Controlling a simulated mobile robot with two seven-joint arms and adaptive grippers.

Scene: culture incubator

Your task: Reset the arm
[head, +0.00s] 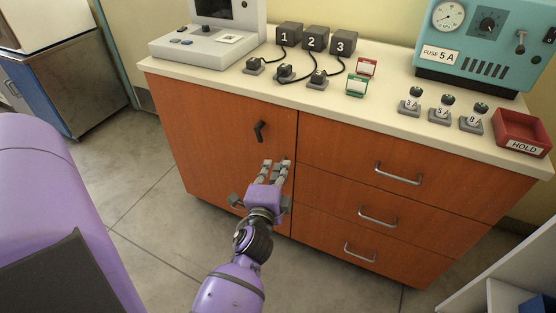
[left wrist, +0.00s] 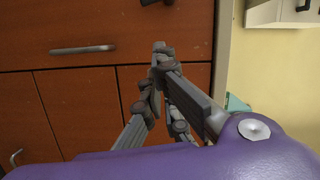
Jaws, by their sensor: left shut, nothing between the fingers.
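My left gripper (head: 276,163) is in front of the orange wooden cabinet (head: 225,130), just below the black handle (head: 259,131) of its left door. Its fingers are together with nothing between them. In the left wrist view the left gripper (left wrist: 160,50) shows against the wooden fronts. I cannot tell whether the fingertips touch the cabinet. My right gripper is in neither view.
The cream countertop (head: 385,118) carries numbered black boxes (head: 315,39), plugs, a teal fuse device (head: 485,45), labelled fuses (head: 441,107) and a red HOLD tray (head: 522,131). Metal drawer handles (head: 399,174) stick out at right. Grey floor (head: 150,190) is open left of the cabinet.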

